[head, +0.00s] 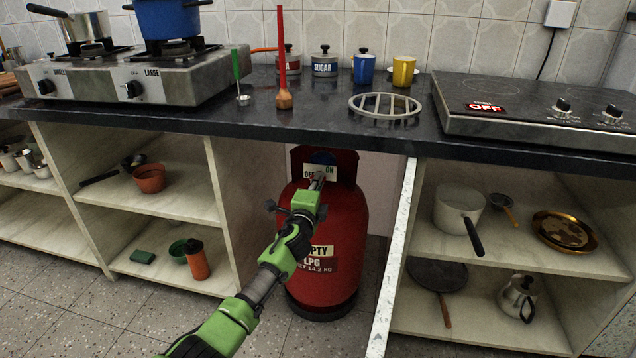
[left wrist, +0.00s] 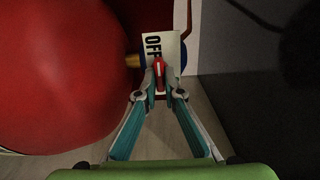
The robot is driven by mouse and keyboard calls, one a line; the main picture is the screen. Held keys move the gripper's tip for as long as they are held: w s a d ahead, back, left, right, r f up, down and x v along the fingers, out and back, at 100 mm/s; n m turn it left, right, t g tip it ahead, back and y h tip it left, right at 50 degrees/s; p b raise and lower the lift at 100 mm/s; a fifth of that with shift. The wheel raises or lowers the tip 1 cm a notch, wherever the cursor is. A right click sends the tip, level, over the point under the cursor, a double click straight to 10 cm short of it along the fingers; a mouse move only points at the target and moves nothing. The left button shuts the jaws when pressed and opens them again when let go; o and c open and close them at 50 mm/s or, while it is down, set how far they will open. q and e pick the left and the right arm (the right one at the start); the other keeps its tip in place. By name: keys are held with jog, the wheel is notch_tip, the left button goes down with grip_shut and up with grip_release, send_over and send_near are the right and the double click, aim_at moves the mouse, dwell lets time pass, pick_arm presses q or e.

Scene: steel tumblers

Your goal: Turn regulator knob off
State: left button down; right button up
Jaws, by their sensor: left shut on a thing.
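A red LPG cylinder (head: 339,240) stands upright on the floor in the bay under the counter. At its top is a white label plate (head: 331,172) marked OFF and ON; its OFF side shows in the left wrist view (left wrist: 154,45). My left gripper (head: 318,181) reaches the regulator at the cylinder's top. In the left wrist view its two fingers (left wrist: 159,84) are closed around the small red regulator knob (left wrist: 159,72), in front of the plate. In the head view the gripper hides most of the knob. My right gripper is not in view.
Shelves flank the bay, with a pot (head: 458,212) on the right and a brown pot (head: 149,178) on the left. A white upright panel (head: 393,260) stands just right of the cylinder. The dark counter (head: 330,122) overhangs above.

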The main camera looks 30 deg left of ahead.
pick_arm(q)
jog(key=shift+a+r, duration=0.1)
jog(key=shift+r, duration=0.25)
jog(key=c, duration=2.2)
grip_release()
jog(key=shift+o, duration=0.2)
jog(key=shift+f, duration=0.1)
jog(key=shift+w+f, duration=0.1)
jog(key=shift+s+f, duration=0.15)
jog(key=shift+s, duration=0.1)
jog(key=v, duration=1.1)
jog(key=shift+s, duration=0.3)
